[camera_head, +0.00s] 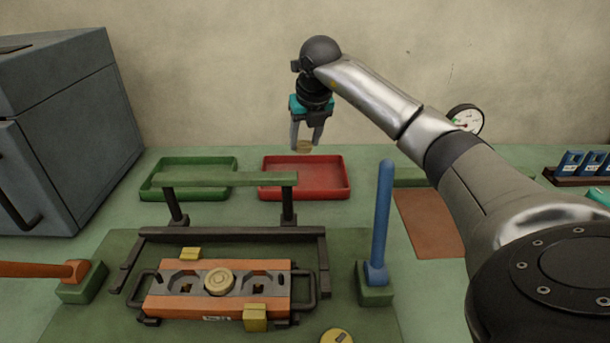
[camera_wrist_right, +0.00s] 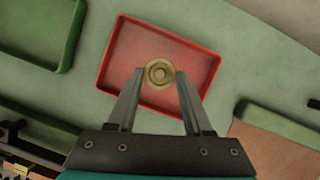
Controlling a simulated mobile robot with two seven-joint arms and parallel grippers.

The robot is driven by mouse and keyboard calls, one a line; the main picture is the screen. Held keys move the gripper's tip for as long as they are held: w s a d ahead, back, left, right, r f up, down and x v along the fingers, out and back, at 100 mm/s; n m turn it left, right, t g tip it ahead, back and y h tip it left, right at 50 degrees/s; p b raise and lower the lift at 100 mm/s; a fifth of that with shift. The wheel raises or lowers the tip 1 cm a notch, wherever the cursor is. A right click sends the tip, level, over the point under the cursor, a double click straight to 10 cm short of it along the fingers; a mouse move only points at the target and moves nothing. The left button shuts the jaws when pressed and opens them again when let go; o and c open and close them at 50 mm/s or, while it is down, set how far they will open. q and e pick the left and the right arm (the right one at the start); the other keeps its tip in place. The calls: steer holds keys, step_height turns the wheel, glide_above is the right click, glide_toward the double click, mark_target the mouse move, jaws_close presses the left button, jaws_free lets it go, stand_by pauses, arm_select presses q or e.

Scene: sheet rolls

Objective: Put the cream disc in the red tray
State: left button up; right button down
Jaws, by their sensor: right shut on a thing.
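The cream disc (camera_head: 304,147) is between the fingertips of my right gripper (camera_head: 305,140), which is shut on it. The disc is held in the air over the red tray (camera_head: 320,193) at the back of the table. In the right wrist view the disc (camera_wrist_right: 159,73) appears round with a ringed centre, between the fingertips and against the floor of the red tray (camera_wrist_right: 120,60). The tray looks empty. My left gripper is not in view.
A green tray (camera_head: 158,193) stands left of the red one. In front are a green-topped bar stand (camera_head: 230,180), an orange fixture (camera_head: 180,306) holding another cream disc (camera_head: 219,280), and an upright blue handle (camera_head: 382,220). A grey cabinet (camera_head: 70,130) fills the left.

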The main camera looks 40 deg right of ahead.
mark_target(306, 148)
step_height(306, 148, down, 4)
steer(key=shift+f+b, duration=0.1)
steer(key=shift+b, duration=0.45)
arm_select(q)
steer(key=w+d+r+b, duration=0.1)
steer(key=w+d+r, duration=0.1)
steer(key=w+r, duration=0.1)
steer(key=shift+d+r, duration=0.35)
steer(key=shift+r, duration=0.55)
arm_select(e)
steer(key=shift+f, duration=2.15)
steer(key=shift+f, duration=0.15)
steer(key=shift+c, duration=1.5)
jaws_free()
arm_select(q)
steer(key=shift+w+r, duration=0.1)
